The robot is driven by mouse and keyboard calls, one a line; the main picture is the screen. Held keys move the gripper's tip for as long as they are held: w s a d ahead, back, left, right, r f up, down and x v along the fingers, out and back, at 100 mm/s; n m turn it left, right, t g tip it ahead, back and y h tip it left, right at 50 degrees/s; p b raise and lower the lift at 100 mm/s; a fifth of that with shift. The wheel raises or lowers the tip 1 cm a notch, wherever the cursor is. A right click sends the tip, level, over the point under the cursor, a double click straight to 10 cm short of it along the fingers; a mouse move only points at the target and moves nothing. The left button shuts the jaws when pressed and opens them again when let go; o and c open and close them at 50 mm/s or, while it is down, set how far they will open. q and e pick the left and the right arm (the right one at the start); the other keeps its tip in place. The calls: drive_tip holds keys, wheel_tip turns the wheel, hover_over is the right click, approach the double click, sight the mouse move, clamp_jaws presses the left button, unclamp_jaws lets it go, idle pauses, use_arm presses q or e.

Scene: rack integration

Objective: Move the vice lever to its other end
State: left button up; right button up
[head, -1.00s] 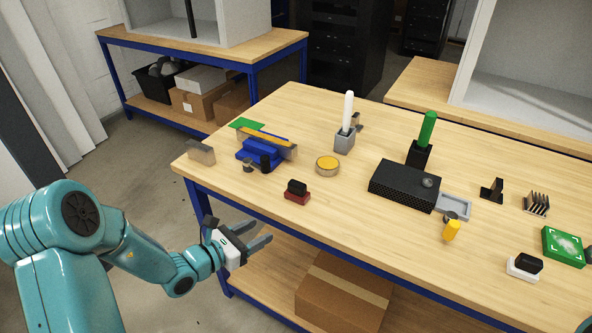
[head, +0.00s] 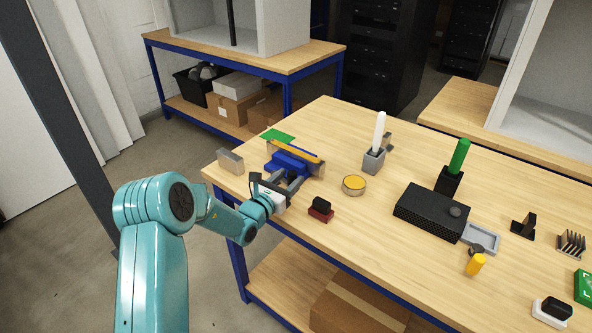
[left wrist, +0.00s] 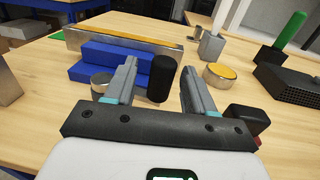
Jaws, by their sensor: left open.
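The blue vice (head: 288,160) stands near the table's left end, with a long metal and yellow bar along its back; it also shows in the left wrist view (left wrist: 112,62). At its front is an upright black cylindrical handle (left wrist: 163,78), which looks like the lever. A short grey metal cylinder (left wrist: 101,82) is left of it, partly behind my left finger. My left gripper (head: 292,183) is open at the vice's front. In the left wrist view its fingers (left wrist: 160,82) are on either side of the black handle, which appears a little beyond them. Contact cannot be told.
A black block on a red base (head: 320,210) is close to the right of my left gripper. A yellow-topped round tin (head: 354,185) and a grey holder with a white rod (head: 374,160) stand farther right. A metal block (head: 230,161) is left of the vice.

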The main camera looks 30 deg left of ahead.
sight(296, 173)
use_arm(q)
drive_tip(key=w, duration=0.3)
drive_tip(key=shift+w+d, duration=0.15)
drive_tip(key=shift+w, duration=0.25)
drive_tip(key=shift+s, duration=0.1)
clamp_jaws()
